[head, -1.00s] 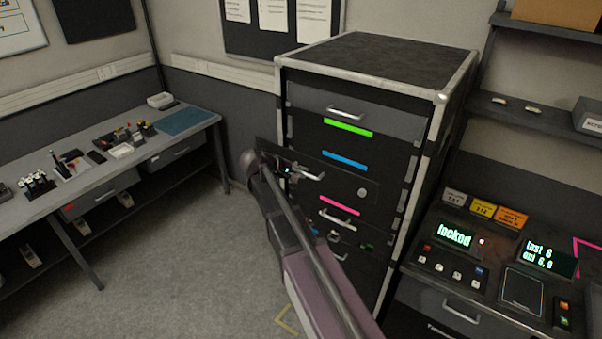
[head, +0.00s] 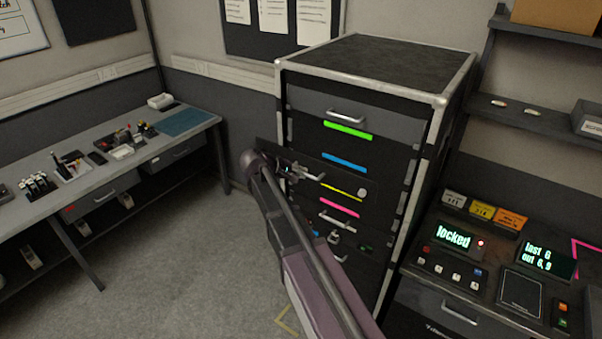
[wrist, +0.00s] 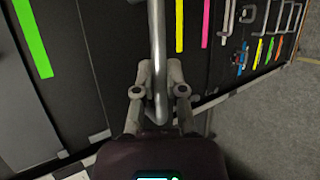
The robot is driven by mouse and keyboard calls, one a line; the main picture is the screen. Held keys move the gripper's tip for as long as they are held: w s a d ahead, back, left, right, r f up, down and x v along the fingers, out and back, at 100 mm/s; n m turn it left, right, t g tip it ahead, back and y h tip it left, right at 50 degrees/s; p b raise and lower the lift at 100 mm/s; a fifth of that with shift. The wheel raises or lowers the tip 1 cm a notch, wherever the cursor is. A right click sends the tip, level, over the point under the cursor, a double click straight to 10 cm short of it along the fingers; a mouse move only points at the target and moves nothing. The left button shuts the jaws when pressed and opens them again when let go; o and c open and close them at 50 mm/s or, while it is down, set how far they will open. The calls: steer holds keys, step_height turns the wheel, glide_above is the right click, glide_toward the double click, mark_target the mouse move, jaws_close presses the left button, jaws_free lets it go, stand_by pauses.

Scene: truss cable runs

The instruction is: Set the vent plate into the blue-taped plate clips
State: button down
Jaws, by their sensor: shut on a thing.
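The vent plate (head: 267,148) is a dark flat panel with a pale bar handle. My gripper (head: 290,169) is shut on that handle. In the wrist view the fingers (wrist: 160,100) close around the handle bar, with the dark plate (wrist: 108,60) behind it. In the head view the plate is in front of the rack, just below the blue tape (head: 345,162), its left end past the rack's left side. The clips cannot be made out, and whether the plate touches the rack cannot be told.
The rack (head: 440,100) also bears green (head: 348,128), yellow (head: 343,192) and pink (head: 340,209) tapes, with a handled drawer (head: 330,112) on top. A control desk (head: 430,265) stands close on the right. A workbench (head: 60,190) is at left, with open floor between.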

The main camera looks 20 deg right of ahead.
steer(key=shift+a, duration=0.1)
steer(key=s+a, duration=0.4)
steer(key=a, duration=0.1)
steer(key=shift+a, duration=0.15)
stand_by(1.4)
steer(key=shift+s, duration=0.15)
steer(key=shift+f, duration=0.1)
stand_by(2.5)
step_height(320, 180, down, 12)
steer(key=b, duration=1.2)
steer(key=shift+f+b, duration=0.25)
steer(key=shift+b, duration=0.15)
